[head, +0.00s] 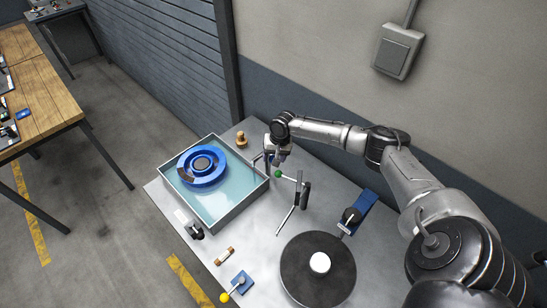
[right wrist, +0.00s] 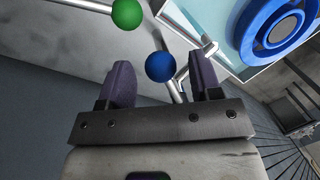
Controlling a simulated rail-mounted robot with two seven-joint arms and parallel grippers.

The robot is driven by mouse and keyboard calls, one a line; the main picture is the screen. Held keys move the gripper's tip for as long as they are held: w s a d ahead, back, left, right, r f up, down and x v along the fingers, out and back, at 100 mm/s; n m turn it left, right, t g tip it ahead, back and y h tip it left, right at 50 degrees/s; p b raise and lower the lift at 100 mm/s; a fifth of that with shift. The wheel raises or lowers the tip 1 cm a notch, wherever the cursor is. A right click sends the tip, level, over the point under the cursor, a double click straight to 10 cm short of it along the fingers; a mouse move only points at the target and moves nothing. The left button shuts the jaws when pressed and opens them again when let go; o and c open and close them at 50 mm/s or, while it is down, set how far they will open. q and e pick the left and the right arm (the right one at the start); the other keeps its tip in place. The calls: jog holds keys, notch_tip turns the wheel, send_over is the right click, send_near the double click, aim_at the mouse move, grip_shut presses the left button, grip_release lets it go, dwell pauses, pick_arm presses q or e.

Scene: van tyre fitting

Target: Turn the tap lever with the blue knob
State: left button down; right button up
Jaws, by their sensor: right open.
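The blue knob (right wrist: 160,67) is a ball on a thin metal lever. In the right wrist view it lies between the two dark fingers of my open right gripper (right wrist: 162,80), with a gap on each side. I cannot tell whether it is at fingertip depth. In the head view my right gripper (head: 279,157) is beside the water tray's right corner and seems to hide the blue knob. A green knob (head: 278,173) on another metal rod is close by; it also shows in the right wrist view (right wrist: 127,14). My left gripper is not in view.
A water tray (head: 232,214) holds a blue ring-shaped wheel (head: 203,165). Behind it stands a wooden peg (head: 241,140). A dark upright post (head: 305,194), a black disc (head: 305,278) and a yellow-knobbed lever (head: 225,297) are on the bench. A wall (head: 310,60) rises behind.

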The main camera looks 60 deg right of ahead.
jog(key=shift+w+f, duration=0.1)
jog(key=shift+f, duration=0.3)
jog(key=shift+c, duration=0.4)
grip_shut()
